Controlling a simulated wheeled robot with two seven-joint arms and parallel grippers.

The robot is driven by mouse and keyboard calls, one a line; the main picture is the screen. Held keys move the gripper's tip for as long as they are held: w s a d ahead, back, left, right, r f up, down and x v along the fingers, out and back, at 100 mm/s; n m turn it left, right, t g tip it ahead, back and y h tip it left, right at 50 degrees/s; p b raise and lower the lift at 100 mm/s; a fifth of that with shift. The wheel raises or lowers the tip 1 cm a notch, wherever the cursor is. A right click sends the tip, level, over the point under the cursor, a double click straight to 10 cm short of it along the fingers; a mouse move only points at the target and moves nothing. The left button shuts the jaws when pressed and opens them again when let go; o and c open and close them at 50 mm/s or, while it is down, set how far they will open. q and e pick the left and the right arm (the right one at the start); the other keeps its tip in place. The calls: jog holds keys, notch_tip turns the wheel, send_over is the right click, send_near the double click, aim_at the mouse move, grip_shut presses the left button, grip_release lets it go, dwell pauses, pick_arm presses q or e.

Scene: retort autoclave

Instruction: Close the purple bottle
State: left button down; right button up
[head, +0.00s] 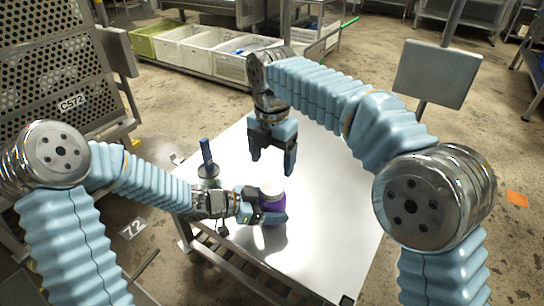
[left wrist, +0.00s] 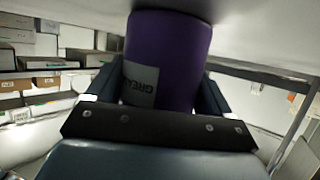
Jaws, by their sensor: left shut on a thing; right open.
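The purple bottle (head: 273,207) stands upright on the white table (head: 330,222). Its top looks white in the head view; I cannot tell whether that is a lid or the open bottle. My left gripper (head: 270,216) is shut on the bottle's side, coming in from the left. My right gripper (head: 273,168) is open and empty, pointing down just above and behind the bottle.
A dark blue upright object on a round dark base (head: 207,160) stands near the table's left edge. The table's right and front parts are clear. White crates (head: 184,46) and a green crate (head: 147,42) stand on a rack behind. A perforated panel (head: 45,60) is at left.

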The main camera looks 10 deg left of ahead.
aim_at(272, 187)
jog(key=shift+f, duration=4)
jog(key=c, duration=1.1)
jog(key=m, duration=0.8)
jog(key=shift+m, duration=0.4)
jog(key=m, duration=0.7)
jog(key=o, duration=1.2)
